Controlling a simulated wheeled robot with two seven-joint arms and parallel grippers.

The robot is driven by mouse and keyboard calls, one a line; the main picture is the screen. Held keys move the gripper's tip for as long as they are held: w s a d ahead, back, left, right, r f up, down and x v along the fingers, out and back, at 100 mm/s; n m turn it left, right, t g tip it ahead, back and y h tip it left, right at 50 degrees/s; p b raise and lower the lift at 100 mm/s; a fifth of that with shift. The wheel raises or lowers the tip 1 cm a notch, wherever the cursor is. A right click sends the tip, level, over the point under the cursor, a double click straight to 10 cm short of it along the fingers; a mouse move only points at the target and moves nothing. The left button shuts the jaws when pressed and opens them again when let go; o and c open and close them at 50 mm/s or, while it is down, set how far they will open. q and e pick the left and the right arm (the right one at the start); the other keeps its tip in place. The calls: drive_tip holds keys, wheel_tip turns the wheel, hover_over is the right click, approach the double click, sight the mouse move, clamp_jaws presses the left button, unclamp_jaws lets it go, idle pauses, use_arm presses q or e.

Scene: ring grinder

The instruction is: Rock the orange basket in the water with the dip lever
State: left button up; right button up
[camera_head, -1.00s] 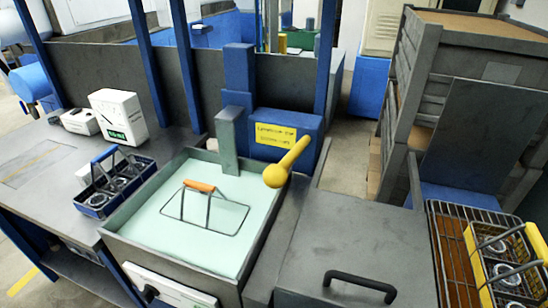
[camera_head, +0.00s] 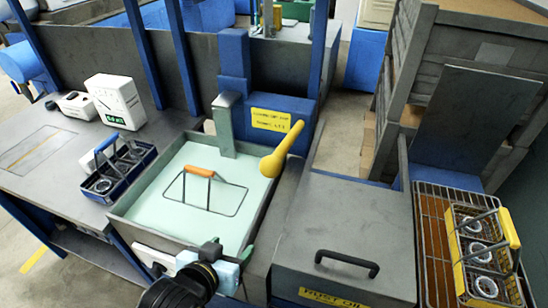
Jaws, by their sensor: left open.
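The orange-handled basket (camera_head: 201,172) sits in the pale green water of the open tank (camera_head: 160,213). Its handle and wire frame show above the surface, and its lower part is hidden. The dip lever (camera_head: 283,150) is a yellow bar with a round knob, slanting from the blue housing (camera_head: 290,106) over the tank's right rim. My left gripper (camera_head: 228,253) comes in at the bottom, by the tank's front right corner. It is open and empty, apart from the lever and the basket. My right gripper is not in view.
A blue basket (camera_head: 117,172) of rings stands left of the tank, near a white meter box (camera_head: 116,100). A closed lid with a black handle (camera_head: 347,262) is right of the tank. A yellow basket (camera_head: 480,250) with rings stands on a wire rack at the far right.

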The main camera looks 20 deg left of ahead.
sight(274, 160)
use_arm(q)
drive_tip(key=w+d+r+n+t+h, duration=0.1)
drive_tip(key=w+d+r+t, duration=0.15)
drive_tip(key=r, duration=0.35)
drive_tip(key=w+d+r+t, duration=0.1)
drive_tip(key=r+t, duration=0.3)
drive_tip(key=r, duration=0.2)
drive_tip(key=w, duration=0.4)
drive_tip(key=w+d+p, duration=0.1)
drive_tip(key=w, duration=0.7)
drive_tip(key=shift+w+d+r+p, duration=0.15)
drive_tip(key=shift+w+d+p, duration=0.15)
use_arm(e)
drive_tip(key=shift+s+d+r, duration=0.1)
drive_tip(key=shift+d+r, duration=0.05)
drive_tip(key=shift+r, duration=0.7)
